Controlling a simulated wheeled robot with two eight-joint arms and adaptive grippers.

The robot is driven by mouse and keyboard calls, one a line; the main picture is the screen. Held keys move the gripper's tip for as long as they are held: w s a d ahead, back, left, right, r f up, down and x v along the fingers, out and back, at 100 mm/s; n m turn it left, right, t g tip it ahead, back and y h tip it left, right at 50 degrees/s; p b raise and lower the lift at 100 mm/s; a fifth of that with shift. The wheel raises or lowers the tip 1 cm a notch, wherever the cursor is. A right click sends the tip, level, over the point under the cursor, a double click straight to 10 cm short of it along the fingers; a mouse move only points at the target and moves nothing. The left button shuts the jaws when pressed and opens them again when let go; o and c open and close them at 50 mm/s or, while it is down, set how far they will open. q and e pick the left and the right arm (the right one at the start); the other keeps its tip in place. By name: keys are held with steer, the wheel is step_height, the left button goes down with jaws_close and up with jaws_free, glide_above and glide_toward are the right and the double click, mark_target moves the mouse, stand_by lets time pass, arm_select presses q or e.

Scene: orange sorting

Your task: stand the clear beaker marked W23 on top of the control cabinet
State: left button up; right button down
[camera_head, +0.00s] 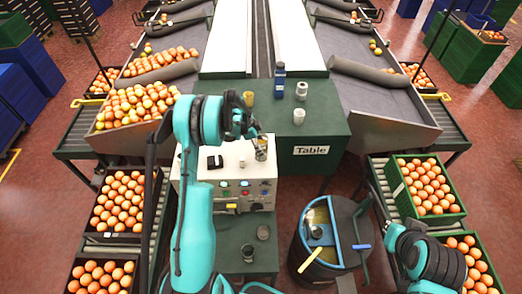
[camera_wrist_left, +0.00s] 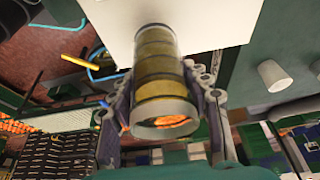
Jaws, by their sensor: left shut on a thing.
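The clear beaker (camera_head: 261,149) shows at the right part of the control cabinet's top in the head view. In the left wrist view the beaker (camera_wrist_left: 158,80) is a see-through cylinder with yellowish bands; I cannot read a W23 mark. My left gripper (camera_head: 250,132) is shut on it, with one finger on each side in the wrist view (camera_wrist_left: 160,100). The control cabinet (camera_head: 203,188) is pale, with coloured buttons on its front. Its pale surface (camera_wrist_left: 215,22) lies behind the beaker in the wrist view. I cannot tell whether the beaker touches it. My right gripper is not in view.
A blue bottle (camera_head: 280,82), white cups (camera_head: 298,116) and a yellowish cup (camera_head: 249,98) stand on the green table (camera_head: 322,128). A drum (camera_head: 330,238) stands at right.

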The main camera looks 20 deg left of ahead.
arm_select(q)
step_height(320, 180, down, 4)
steer(key=shift+r+p, duration=0.25)
steer(key=shift+p, duration=0.1)
steer(key=shift+w+f, duration=0.1)
steer(key=shift+f+b, duration=0.1)
steer(key=shift+b, duration=0.2)
steer(key=o, duration=1.5)
